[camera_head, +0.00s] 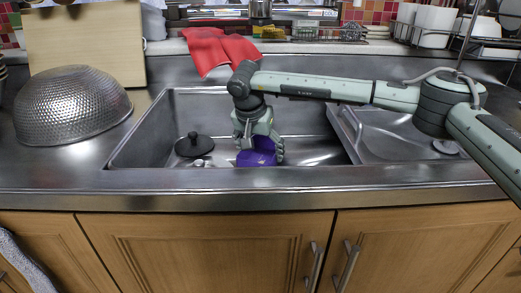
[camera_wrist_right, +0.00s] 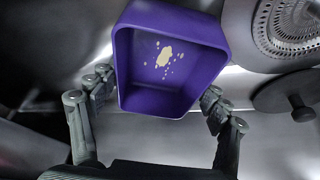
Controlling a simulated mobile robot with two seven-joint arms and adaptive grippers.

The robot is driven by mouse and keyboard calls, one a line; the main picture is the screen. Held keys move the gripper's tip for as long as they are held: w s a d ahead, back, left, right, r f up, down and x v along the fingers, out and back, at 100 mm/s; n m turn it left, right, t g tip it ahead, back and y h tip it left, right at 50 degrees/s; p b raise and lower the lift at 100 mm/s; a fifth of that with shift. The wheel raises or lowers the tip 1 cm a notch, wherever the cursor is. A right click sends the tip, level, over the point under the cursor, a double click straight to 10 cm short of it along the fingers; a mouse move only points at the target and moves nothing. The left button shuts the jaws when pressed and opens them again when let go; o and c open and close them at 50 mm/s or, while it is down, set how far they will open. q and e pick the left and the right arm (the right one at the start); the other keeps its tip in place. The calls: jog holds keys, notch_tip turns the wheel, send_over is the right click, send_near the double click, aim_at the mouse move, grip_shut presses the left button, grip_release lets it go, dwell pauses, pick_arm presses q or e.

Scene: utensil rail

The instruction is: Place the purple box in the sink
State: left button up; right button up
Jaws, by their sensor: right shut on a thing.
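The purple box (camera_head: 258,152) is inside the left basin of the sink (camera_head: 170,115), low down near the front wall. In the right wrist view the purple box (camera_wrist_right: 185,95) is open-topped, with pale yellow spots inside. My right gripper (camera_head: 258,146) reaches down into the basin. In the right wrist view its two fingers (camera_wrist_right: 157,98) are on either side of the box, shut on it. The head view does not show clearly whether the box touches the basin floor. My left gripper is not in view.
A black-knobbed lid or stopper (camera_head: 194,146) lies in the basin left of the box. A drain strainer (camera_wrist_right: 290,25) shows in the right wrist view. A metal colander (camera_head: 70,104) stands on the left counter. A red cloth (camera_head: 217,48) hangs over the back edge.

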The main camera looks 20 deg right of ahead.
jog(key=o, duration=1.3)
jog(key=shift+o, duration=0.2)
jog(key=shift+r, duration=0.2)
jog(key=v, duration=1.2)
jog(key=shift+f, duration=0.1)
